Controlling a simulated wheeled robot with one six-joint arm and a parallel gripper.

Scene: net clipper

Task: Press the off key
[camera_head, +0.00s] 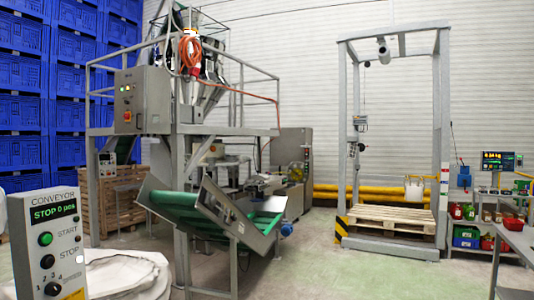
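A grey control box (50,238) labelled CONVEYOR stands at the lower left, close to the camera. Its display (54,212) shows green text reading "STOP 0 pcs". A green button (45,239) sits beside the word START. A dark round button (47,261) sits beside the word STOP. A black knob (53,289) with numbers above it is near the bottom edge. I see no key marked "off" that I can read. My gripper is not in view.
A green conveyor (190,212) on a metal frame stands behind the box. A white sack (128,274) lies right of the box. Further back are a second control cabinet (142,98), a pallet (391,217) in a metal frame and a worktable (515,240). Open floor lies at centre right.

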